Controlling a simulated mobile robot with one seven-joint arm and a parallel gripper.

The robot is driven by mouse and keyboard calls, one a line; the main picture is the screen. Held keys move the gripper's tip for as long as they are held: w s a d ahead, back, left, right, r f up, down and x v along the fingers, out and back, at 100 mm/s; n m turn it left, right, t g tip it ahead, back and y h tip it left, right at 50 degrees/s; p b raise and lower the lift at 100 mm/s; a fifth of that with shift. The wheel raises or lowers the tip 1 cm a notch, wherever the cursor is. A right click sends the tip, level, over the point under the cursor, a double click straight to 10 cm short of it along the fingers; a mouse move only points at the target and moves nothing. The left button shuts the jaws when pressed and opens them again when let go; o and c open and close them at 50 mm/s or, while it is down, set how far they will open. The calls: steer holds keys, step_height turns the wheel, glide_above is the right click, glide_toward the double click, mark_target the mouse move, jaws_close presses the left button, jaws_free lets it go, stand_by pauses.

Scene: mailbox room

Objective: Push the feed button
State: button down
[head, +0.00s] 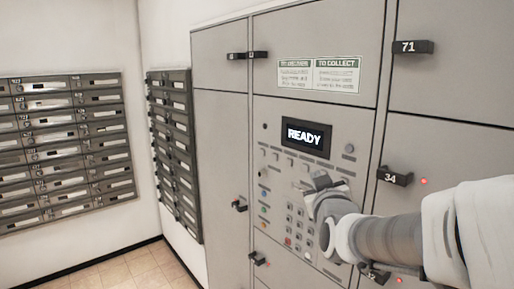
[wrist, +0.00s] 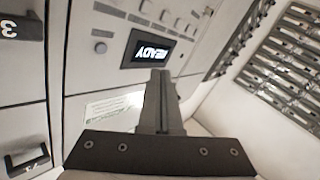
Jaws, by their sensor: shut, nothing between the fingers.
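The grey control panel (head: 280,150) on the locker wall carries a dark display (head: 306,138) reading READY. Several small buttons (head: 288,160) sit in a row under it, with a round button (head: 349,148) to its right and a keypad (head: 298,220) below. No label marking the feed button is legible. My gripper (head: 322,182) is in front of the panel, below the display, and hides part of the buttons. In the wrist view my gripper (wrist: 160,74) is shut and empty, with its tips just below the display (wrist: 152,48) in the picture. Contact with the panel cannot be told.
An instruction sign (head: 318,74) is above. Mailboxes (head: 66,145) line the left wall. The tiled floor (head: 135,270) at left is clear.

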mark_target(350, 148)
steer(key=shift+w+d+r+n+t+h+b, duration=0.2)
steer(key=shift+w+d+r+t+h, duration=0.2)
steer(key=shift+w+r+t+h, duration=0.35)
steer(key=shift+w+d+r+n+t+h+b, duration=0.1)
steer(key=shift+w+d+r+n+t+h, duration=0.1)
steer(key=shift+w+d+r+t+h, duration=0.55)
steer(key=shift+s+a+f+y, duration=0.15)
steer(key=shift+a+f+y, duration=0.05)
steer(key=shift+a+y, duration=0.15)
steer(key=shift+w+d, duration=0.85)
steer(key=shift+d, duration=0.35)
steer(key=shift+w+d, duration=0.85)
steer(key=shift+d, duration=0.35)
steer(key=shift+w+d, duration=0.85)
steer(key=shift+d, duration=0.35)
steer(key=shift+f, duration=0.1)
